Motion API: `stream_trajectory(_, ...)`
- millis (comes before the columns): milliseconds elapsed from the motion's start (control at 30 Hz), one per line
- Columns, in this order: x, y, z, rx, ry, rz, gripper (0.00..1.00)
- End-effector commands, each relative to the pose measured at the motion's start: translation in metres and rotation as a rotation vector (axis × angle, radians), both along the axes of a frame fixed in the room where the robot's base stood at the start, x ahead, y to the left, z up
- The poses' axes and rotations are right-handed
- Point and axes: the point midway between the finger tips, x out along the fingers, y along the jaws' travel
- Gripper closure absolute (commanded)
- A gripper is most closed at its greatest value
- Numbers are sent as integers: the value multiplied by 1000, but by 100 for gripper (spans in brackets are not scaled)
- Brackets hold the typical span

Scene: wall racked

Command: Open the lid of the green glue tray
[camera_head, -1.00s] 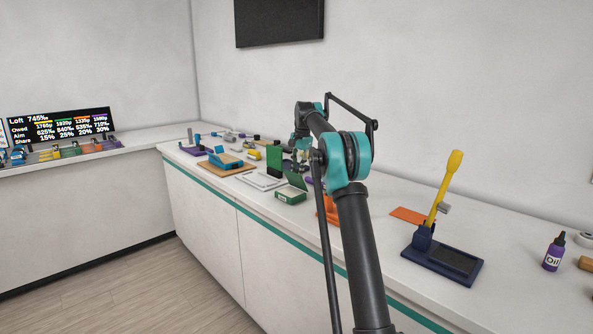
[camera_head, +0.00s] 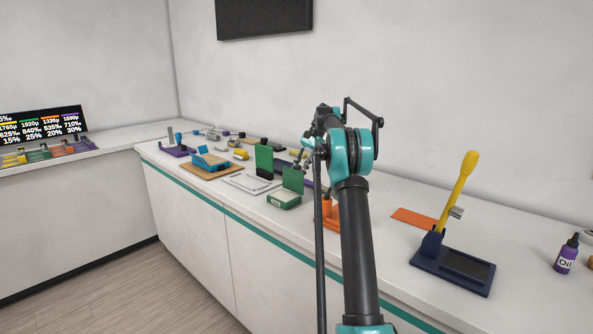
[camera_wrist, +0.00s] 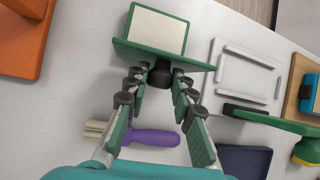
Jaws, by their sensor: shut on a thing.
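The green glue tray (camera_head: 284,202) stands on the counter near its front edge. Its lid (camera_head: 293,178) is raised, standing nearly upright at the tray's back. In the wrist view the open tray (camera_wrist: 133,22) shows its pale inside, and the lid (camera_wrist: 190,62) is seen almost edge-on as a green strip. A black knob (camera_wrist: 160,74) is on the lid's side facing my gripper. My gripper (camera_wrist: 159,76) has its fingertips on both sides of this knob and is shut on it. In the head view my gripper (camera_head: 305,158) is partly hidden by my arm.
A purple-handled brush (camera_wrist: 152,137) lies under my fingers. A white frame (camera_wrist: 246,52) and a blue device on a wooden board (camera_head: 209,160) are beside the tray. A green upright panel (camera_head: 264,160) stands behind. An orange stand (camera_head: 327,214) and a navy press with yellow lever (camera_head: 452,265) are right.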

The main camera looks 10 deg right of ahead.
Motion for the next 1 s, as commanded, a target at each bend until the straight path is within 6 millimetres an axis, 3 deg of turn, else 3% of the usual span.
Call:
stream_trajectory(367,1,0,0,5,2,-1,100)
stream_trajectory(400,1,0,0,4,2,-1,74)
stream_trajectory(567,0,0,0,4,3,-1,54)
stream_trajectory(1000,3,-5,8,4,2,-1,54)
